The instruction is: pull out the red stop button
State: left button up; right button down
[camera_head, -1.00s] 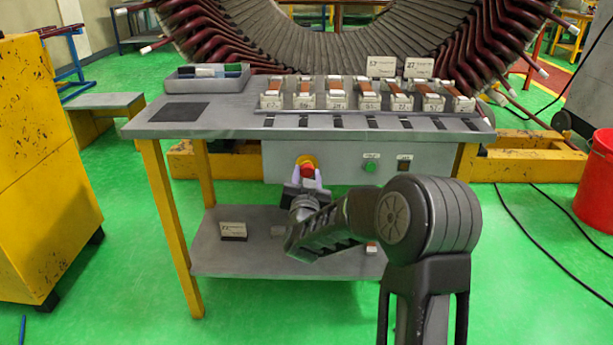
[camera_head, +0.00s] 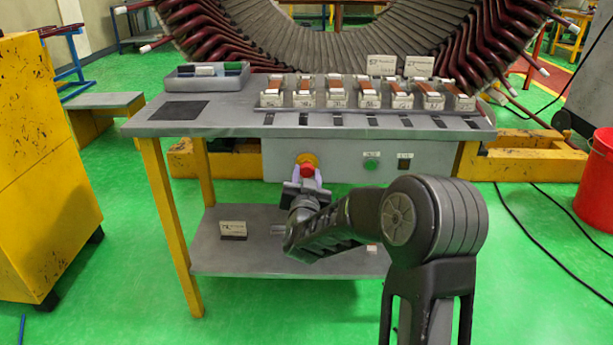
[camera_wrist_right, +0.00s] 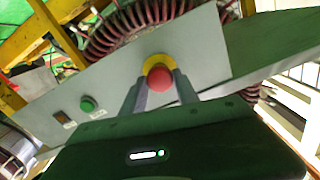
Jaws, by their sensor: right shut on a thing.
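The red stop button (camera_head: 307,169) sits on a yellow round base (camera_head: 308,159) on the grey front panel (camera_head: 340,157) under the bench top. My right gripper (camera_head: 306,174) has its two light fingers on either side of the button and is shut on it. In the right wrist view the red button (camera_wrist_right: 160,79) shows between the fingertips of the gripper (camera_wrist_right: 161,86), with the yellow base (camera_wrist_right: 157,63) behind it. My left gripper is not in view.
A green button (camera_head: 371,165) and a dark switch (camera_head: 404,164) sit to the right on the same panel. The bench top (camera_head: 225,118) carries a grey tray (camera_head: 207,84) and a row of labelled holders. A lower shelf (camera_head: 240,256) holds a small card block (camera_head: 233,230).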

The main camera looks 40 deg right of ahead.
jog(key=shift+f, duration=0.1)
jog(key=c, duration=0.9)
grip_release()
jog(key=shift+s, duration=0.1)
jog(key=p+v, duration=0.1)
jog(key=v, duration=0.7)
